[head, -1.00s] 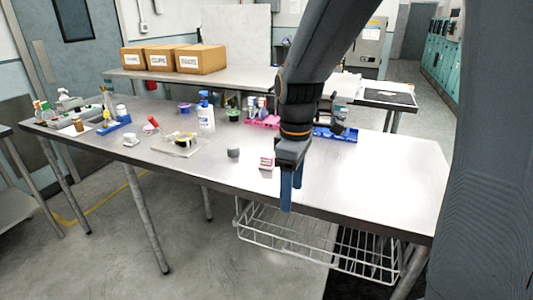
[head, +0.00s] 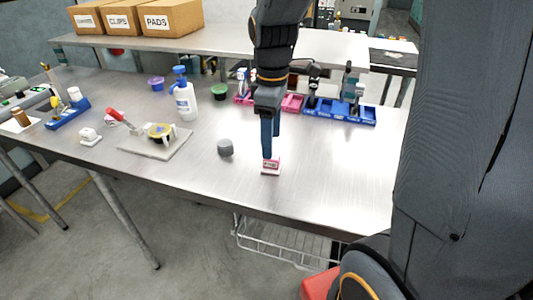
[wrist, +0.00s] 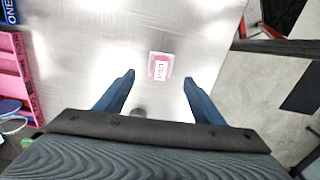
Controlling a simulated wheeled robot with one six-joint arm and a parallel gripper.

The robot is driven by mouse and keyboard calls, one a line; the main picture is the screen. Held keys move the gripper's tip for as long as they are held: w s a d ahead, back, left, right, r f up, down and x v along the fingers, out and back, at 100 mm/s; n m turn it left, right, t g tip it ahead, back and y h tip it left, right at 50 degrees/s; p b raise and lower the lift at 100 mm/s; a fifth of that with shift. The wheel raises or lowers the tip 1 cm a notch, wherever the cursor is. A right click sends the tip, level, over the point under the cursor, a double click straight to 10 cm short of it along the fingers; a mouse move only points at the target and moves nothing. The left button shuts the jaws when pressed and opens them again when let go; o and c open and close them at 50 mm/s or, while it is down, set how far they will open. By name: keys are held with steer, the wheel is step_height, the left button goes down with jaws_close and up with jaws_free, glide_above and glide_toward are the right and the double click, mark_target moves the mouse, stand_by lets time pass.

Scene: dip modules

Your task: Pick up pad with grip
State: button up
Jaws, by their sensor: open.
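A small pink-and-white pad (head: 271,167) with a raised pink, white-labelled top lies on the metal table near its front edge. It also shows in the wrist view (wrist: 160,66), where its label is too small to read surely. My gripper (head: 270,152) is above it, pointing down, with blue fingers. In the wrist view my gripper (wrist: 159,78) is open and empty; the pad lies between the lines of the fingers, slightly beyond the tips. Contact cannot be told. A similar white block (head: 90,137) with a raised top sits at the left.
A grey round piece (head: 225,148) stands just left of the pad. Further left is a board (head: 155,139) with a tape roll and red-handled tool. A pump bottle (head: 185,100) stands behind; a blue rack (head: 340,110) is back right. The table right of the pad is clear.

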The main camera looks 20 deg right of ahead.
mark_target(272, 162)
steer(key=shift+a+f+p, duration=0.15)
steer(key=shift+f+p, duration=0.8)
steer(key=shift+f, duration=2.75)
steer(key=c, duration=1.1)
